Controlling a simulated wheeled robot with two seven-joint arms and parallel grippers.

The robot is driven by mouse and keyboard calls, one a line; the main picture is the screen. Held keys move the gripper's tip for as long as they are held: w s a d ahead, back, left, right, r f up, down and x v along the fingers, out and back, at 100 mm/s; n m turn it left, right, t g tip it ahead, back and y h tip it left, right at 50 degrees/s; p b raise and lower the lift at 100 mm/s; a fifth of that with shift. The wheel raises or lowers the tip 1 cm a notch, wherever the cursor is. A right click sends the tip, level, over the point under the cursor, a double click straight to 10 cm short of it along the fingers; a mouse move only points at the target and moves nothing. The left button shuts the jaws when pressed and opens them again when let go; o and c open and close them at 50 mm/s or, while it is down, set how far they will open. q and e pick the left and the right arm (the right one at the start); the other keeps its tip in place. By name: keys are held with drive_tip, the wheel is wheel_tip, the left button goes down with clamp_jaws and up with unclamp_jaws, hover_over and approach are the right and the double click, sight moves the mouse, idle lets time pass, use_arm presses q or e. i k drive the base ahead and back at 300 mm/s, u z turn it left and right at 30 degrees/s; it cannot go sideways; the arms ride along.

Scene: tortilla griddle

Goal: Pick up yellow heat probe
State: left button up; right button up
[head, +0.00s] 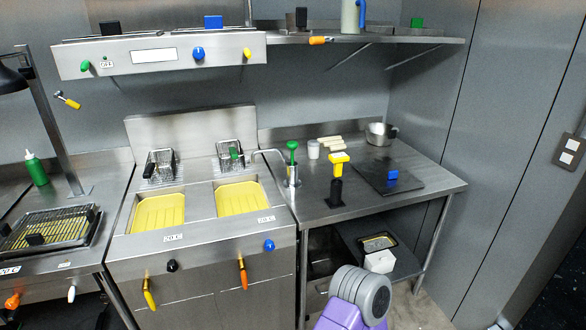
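A yellow-topped tool, which looks like the yellow heat probe (339,160), stands upright on the steel side table right of the fryer. Its yellow head sits above a dark holder (336,192) with a black base, and its lower part is hidden in there. Neither gripper shows in the head view. Only a purple and grey link of my arm rises at the bottom, in front of and below the table, apart from the probe.
A green-topped pump (292,150) stands left of the probe. A black board (375,176) with a blue block (392,175) lies to its right. A white cup (313,149) and a steel pot (379,134) stand behind. The table front (350,218) is bare.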

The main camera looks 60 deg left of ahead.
sight(338, 159)
drive_tip(key=u, duration=1.65)
